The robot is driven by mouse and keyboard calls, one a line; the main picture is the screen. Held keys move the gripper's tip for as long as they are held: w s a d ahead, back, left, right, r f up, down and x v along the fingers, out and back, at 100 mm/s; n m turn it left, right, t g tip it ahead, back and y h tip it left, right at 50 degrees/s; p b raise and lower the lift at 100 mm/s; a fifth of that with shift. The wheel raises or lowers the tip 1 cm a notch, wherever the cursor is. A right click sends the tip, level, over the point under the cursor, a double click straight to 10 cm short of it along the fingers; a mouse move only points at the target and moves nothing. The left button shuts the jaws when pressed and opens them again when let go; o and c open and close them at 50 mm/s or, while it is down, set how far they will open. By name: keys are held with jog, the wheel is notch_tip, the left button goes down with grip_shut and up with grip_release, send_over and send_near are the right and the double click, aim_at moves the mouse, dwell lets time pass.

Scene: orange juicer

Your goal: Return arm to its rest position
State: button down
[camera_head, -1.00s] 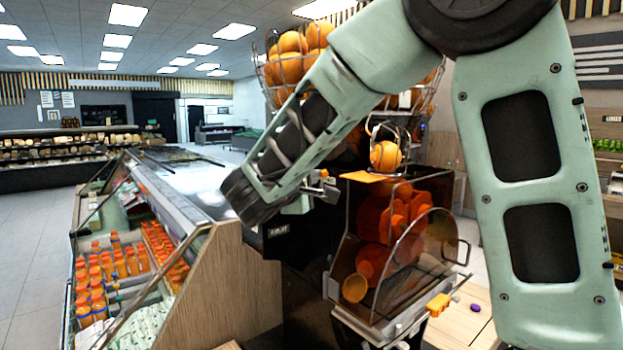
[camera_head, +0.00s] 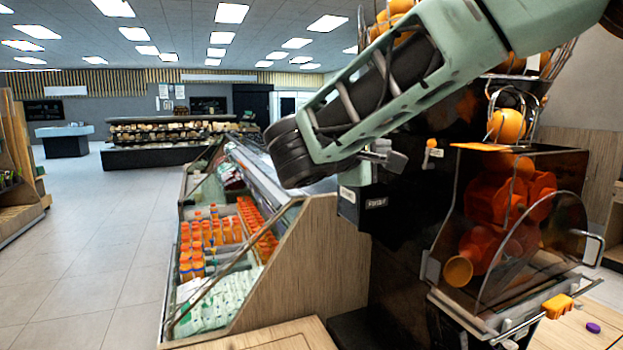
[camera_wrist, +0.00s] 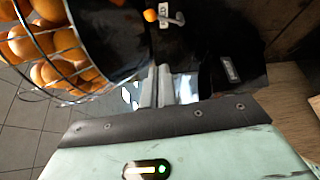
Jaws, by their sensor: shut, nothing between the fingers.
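My gripper (camera_wrist: 157,76) shows in the wrist view with its two grey fingers together and nothing between them. My arm reaches across the upper middle of the head view, in front of the juicer (camera_head: 420,225). The grey fingers seem to show just past the wrist there, but they are partly hidden. The juicer is a dark machine with a clear front cover and orange pressing parts. In the wrist view, the wire basket of oranges (camera_wrist: 62,45) is at the left, close to my gripper. A small orange-knobbed tap (camera_wrist: 151,15) is at the top.
A refrigerated display case (camera_head: 318,250) with several orange bottles (camera_head: 205,240) stands left of the juicer. The tiled floor (camera_head: 95,235) at the left is open.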

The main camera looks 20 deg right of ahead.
jog(key=s+a+f+n+g+y, duration=0.1)
jog(key=s+a+f+g+y, duration=0.1)
jog(key=s+a+f+y, duration=0.35)
jog(key=s+a+f+g+y, duration=0.2)
jog(key=s+f, duration=0.4)
jog(key=f, duration=0.3)
jog(key=s+a+f+n+g+y, duration=0.1)
jog(key=s+a+f+g+y, duration=0.2)
jog(key=s+f, duration=0.4)
jog(key=s+a+f+m+g+y, duration=0.1)
jog(key=s+a+f+y, duration=0.4)
jog(key=s+a, duration=0.2)
jog(key=shift+s+f, duration=0.15)
jog(key=shift+s, duration=0.5)
jog(key=shift+a, duration=0.1)
